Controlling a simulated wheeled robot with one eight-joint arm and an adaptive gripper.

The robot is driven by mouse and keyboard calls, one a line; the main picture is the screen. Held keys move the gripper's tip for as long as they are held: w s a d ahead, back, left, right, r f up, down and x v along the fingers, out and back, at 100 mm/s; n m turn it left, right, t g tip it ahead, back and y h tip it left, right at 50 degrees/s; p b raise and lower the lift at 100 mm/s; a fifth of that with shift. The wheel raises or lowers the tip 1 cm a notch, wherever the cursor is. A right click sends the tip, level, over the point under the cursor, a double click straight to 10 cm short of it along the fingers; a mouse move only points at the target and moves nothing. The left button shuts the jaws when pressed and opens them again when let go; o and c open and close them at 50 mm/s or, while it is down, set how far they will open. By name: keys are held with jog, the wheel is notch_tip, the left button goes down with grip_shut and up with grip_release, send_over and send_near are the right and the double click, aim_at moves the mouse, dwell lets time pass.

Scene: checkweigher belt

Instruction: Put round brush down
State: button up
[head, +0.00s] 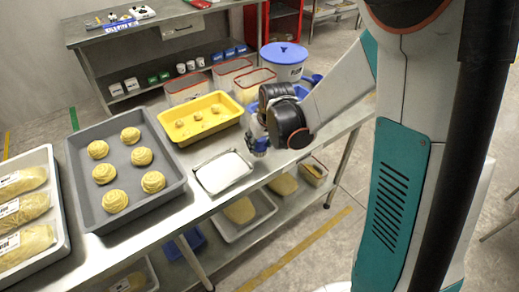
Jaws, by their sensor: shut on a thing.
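My gripper (257,130) is over the steel table, near its front edge, between the white tray and the blue-lidded bucket. It is shut on the round brush (261,146), of which a small dark blue part shows below the fingers. The rest of the brush is hidden by the gripper and my wrist. The brush is just right of the white tray (223,171). I cannot tell whether it touches the table.
A grey tray (176,197) of several pastries and a yellow tray (220,102) lie to the left. Clear red-rimmed containers (187,88) and a blue-lidded bucket (284,62) stand behind. Some bare steel table (200,222) shows along the front edge.

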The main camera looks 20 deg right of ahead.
aim_at(259, 148)
jog(key=shift+f+b, duration=0.5)
jog(key=shift+f, duration=1.15)
jog(key=shift+f, duration=0.2)
jog(key=o, duration=0.7)
jog(key=shift+o, duration=0.2)
jog(key=shift+r, duration=0.1)
